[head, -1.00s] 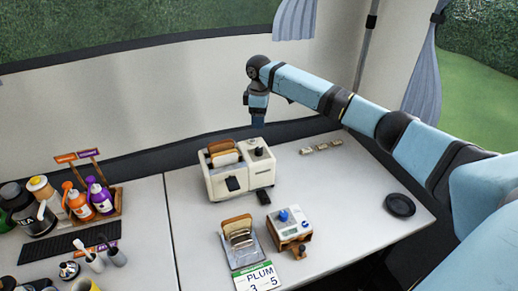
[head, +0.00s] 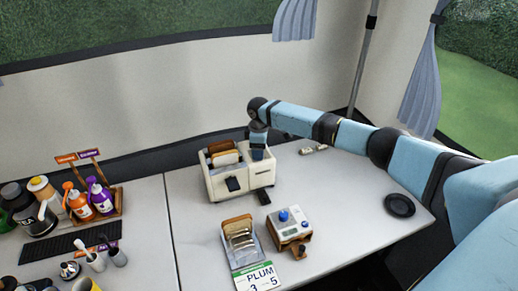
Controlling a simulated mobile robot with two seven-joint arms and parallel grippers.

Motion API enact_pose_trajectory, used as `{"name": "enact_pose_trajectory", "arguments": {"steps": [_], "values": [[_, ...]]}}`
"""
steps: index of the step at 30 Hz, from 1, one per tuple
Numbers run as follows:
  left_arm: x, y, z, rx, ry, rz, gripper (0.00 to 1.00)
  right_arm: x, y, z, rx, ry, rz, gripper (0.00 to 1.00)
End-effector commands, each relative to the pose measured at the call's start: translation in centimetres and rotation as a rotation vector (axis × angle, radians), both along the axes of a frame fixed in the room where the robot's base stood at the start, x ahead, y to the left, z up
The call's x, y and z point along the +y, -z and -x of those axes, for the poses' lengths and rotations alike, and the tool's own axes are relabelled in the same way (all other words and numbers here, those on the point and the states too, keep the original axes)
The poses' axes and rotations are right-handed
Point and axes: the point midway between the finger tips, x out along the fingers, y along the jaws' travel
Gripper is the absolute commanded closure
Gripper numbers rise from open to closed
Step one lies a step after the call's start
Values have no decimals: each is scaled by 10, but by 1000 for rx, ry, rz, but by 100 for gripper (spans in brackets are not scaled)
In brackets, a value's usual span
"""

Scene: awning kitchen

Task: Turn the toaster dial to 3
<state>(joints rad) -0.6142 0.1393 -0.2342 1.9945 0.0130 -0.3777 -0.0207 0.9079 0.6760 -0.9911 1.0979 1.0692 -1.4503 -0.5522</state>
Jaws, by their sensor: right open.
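The cream toaster (head: 240,180) stands on the white counter with slices of bread (head: 224,158) in its slots. A black lever (head: 233,184) is on its front. The black dial on its top right, seen earlier, is now hidden behind my right gripper (head: 258,155). My right gripper comes in from the right and points down at the toaster's top right. It is open; whether its fingers touch or surround the dial I cannot tell. The dial's setting cannot be read. My left gripper is not in view.
A black dish (head: 400,205) lies at right. Bottles (head: 100,196) crowd the left. The counter's right middle is free.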

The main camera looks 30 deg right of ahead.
Motion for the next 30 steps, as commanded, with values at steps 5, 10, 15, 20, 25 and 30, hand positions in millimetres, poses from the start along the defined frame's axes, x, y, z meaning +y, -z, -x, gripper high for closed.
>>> {"name": "enact_pose_trajectory", "arguments": {"steps": [5,10,15,20,25,30], "values": [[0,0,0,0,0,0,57,0,0,0,0,0,0,57],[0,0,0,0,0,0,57,0,0,0,0,0,0,90],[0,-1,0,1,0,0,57,0,-1,0,0,6,-1,90],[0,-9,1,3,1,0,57,1,-3,0,1,44,-2,90],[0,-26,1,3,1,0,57,1,-5,0,2,136,-3,90],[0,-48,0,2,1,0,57,2,-6,0,2,273,-3,90]]}}
